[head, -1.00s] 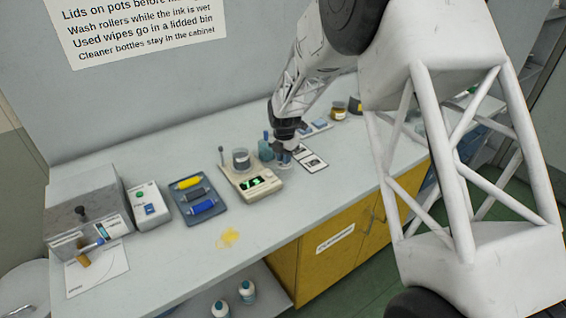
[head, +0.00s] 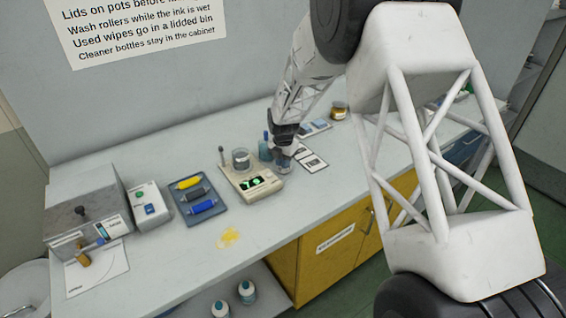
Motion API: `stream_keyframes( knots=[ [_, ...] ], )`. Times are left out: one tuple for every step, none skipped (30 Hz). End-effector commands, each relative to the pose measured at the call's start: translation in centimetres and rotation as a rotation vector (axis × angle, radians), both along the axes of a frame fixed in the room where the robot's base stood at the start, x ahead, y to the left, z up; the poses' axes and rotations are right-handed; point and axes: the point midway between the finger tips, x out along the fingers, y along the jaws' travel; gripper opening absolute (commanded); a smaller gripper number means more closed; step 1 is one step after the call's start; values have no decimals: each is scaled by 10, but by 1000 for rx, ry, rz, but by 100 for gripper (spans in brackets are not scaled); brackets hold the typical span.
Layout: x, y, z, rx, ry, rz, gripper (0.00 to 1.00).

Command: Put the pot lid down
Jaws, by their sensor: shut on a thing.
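My gripper (head: 283,159) is at the bench just right of the scale, pointing down and shut on a small greyish thing, which I take to be the pot lid (head: 284,168). The lid is small and mostly hidden by the fingers; I cannot tell whether it touches the bench. A grey pot (head: 240,160) stands upright on the cream scale (head: 258,187), which has a lit green display. The pot is left of my gripper and apart from it.
A teal bottle (head: 265,152) stands close to my gripper's left. Printed cards (head: 312,160) lie to its right, with an amber jar (head: 339,110) farther back. A blue tray (head: 197,203) of ink rollers and a yellow spill (head: 229,237) are at left. Bare bench lies in front.

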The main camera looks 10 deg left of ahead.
Motion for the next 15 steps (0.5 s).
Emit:
stream_keyframes(
  knots=[
    [0, 0, -1, 0, 0, 0, 0],
    [0, 0, -2, 0, 0, 0, 0],
    [0, 0, -2, 0, 0, 0, 0],
    [0, 0, -2, 0, 0, 0, 0],
    [0, 0, -2, 0, 0, 0, 0],
    [0, 0, -2, 0, 0, 0, 0],
    [0, 0, -2, 0, 0, 0, 0],
    [0, 0, -2, 0, 0, 0, 0],
    [0, 0, -2, 0, 0, 0, 0],
    [0, 0, -2, 0, 0, 0, 0],
    [0, 0, -2, 0, 0, 0, 0],
    [0, 0, -3, 0, 0, 0, 0],
    [0, 0, -4, 0, 0, 0, 0],
    [0, 0, -4, 0, 0, 0, 0],
    [0, 0, -5, 0, 0, 0, 0]
  ],
)
